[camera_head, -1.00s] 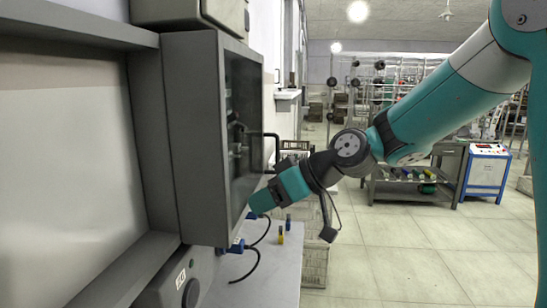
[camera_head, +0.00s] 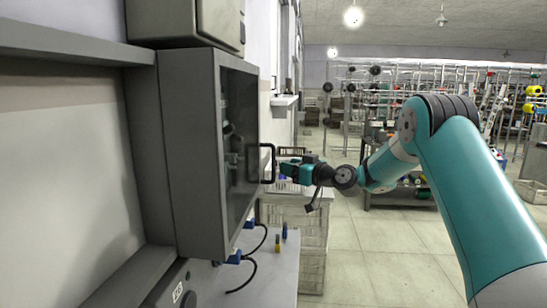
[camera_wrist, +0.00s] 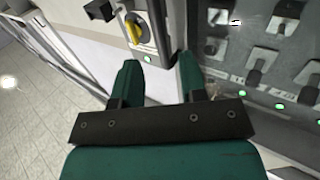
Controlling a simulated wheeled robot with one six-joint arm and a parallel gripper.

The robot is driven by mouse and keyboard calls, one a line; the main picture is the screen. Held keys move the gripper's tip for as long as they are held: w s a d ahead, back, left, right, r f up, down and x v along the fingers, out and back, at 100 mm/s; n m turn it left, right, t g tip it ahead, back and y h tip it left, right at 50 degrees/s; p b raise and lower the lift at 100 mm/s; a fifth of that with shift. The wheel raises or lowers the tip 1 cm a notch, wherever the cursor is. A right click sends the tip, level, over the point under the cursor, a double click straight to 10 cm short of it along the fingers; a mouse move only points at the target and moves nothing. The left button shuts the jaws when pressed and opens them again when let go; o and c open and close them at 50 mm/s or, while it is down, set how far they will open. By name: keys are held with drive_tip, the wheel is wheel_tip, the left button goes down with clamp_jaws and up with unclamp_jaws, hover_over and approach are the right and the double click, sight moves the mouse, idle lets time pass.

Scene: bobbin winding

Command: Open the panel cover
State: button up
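The panel cover (camera_head: 240,190) is the dark-framed glass door on the front of a grey box at the left. It looks closed. A black bar handle (camera_head: 267,148) stands out from its right side. My gripper (camera_head: 283,169) is just right of the handle, near its lower half. I cannot tell whether it touches the handle. In the wrist view the two green fingers (camera_wrist: 160,75) are spread apart, with nothing clearly between them.
The wrist view shows a yellow rotary switch (camera_wrist: 133,31) and a grey panel (camera_wrist: 265,45) with switches and green lamps. Below the box, a table (camera_head: 270,270) carries cables and small bottles. Crates stand behind it.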

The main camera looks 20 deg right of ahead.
sight(273, 177)
drive_tip(key=p+x, duration=0.2)
drive_tip(key=x, duration=0.5)
drive_tip(key=shift+a, duration=0.1)
clamp_jaws()
